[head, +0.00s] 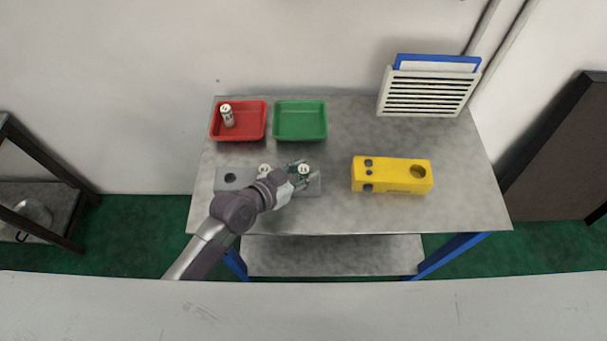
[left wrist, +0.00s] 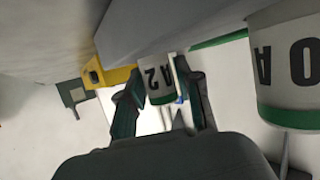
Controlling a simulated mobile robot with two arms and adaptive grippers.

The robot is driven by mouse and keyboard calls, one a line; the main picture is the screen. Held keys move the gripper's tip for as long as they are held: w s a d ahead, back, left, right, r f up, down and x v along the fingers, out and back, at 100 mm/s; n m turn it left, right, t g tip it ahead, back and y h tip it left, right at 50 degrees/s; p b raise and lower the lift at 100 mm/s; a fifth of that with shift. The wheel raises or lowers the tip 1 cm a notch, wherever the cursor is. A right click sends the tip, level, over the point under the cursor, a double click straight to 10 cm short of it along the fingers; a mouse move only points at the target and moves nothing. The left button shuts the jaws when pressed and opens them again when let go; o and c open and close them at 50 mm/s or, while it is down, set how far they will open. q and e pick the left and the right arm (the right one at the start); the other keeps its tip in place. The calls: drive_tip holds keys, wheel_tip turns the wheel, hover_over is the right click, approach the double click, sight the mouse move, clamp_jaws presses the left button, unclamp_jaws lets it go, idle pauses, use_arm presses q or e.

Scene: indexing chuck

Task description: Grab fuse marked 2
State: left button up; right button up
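The fuse marked 2 is a white cylinder with a green band, and shows large in the left wrist view (left wrist: 158,80), its "A2" marking upside down. In the head view its top (head: 303,169) is at the right part of the grey block (head: 228,186). My left gripper (head: 299,176) is at this fuse, with one finger on each side in the left wrist view (left wrist: 168,95). Whether both fingers press on it is not clear. A second fuse (head: 264,169), its label partly cut off, stands beside it and shows at the right of the wrist view (left wrist: 290,75). My right gripper is not in view.
A red tray (head: 252,134) holds another white fuse (head: 227,116). A green tray (head: 300,135) beside it is empty. A yellow block with holes (head: 393,183) lies to the right. A white rack (head: 428,92) with a blue folder (head: 437,59) stands at the back right.

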use_arm(q)
clamp_jaws()
drive_tip(key=shift+r, duration=0.1)
